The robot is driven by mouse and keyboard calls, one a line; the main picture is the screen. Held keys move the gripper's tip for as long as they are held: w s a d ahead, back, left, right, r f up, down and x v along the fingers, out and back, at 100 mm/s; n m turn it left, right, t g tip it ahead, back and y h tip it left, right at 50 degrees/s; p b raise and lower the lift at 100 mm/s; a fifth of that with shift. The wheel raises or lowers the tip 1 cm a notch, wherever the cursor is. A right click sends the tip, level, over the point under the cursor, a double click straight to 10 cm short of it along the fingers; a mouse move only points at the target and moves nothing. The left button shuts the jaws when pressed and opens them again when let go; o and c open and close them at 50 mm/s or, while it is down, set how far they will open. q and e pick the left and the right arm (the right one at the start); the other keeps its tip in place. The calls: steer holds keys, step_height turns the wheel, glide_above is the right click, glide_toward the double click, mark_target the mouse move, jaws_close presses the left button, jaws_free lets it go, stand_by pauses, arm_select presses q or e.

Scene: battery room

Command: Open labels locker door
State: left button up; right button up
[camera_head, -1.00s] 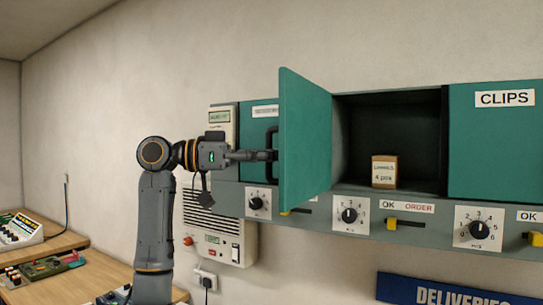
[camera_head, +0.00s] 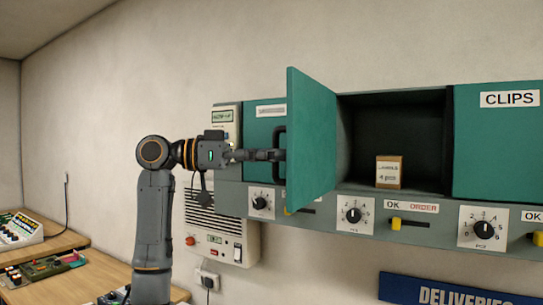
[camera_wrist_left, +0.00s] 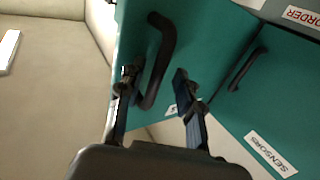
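The labels locker door (camera_head: 312,140) is a green panel swung outward, standing open at the left of its dark compartment. A small brown box (camera_head: 388,172) with a label that seems to read labels, 4 pcs stands inside. The door's black handle (camera_head: 277,140) is on its outer face; it also shows in the left wrist view (camera_wrist_left: 163,60). My left gripper (camera_head: 278,155) is at this handle. In the wrist view its fingers (camera_wrist_left: 156,92) are spread, one on each side of the handle's lower end, with gaps visible. My right gripper is in neither view.
The closed SENSORS door (camera_wrist_left: 275,110) is beside the open door. The CLIPS door (camera_head: 500,150) is closed at the right. Dials and yellow sliders (camera_head: 396,223) line the strip below. A wall unit (camera_head: 222,228) and a workbench (camera_head: 60,245) are at left.

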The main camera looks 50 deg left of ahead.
arm_select(q)
steer(key=v, duration=1.2)
stand_by(0.3)
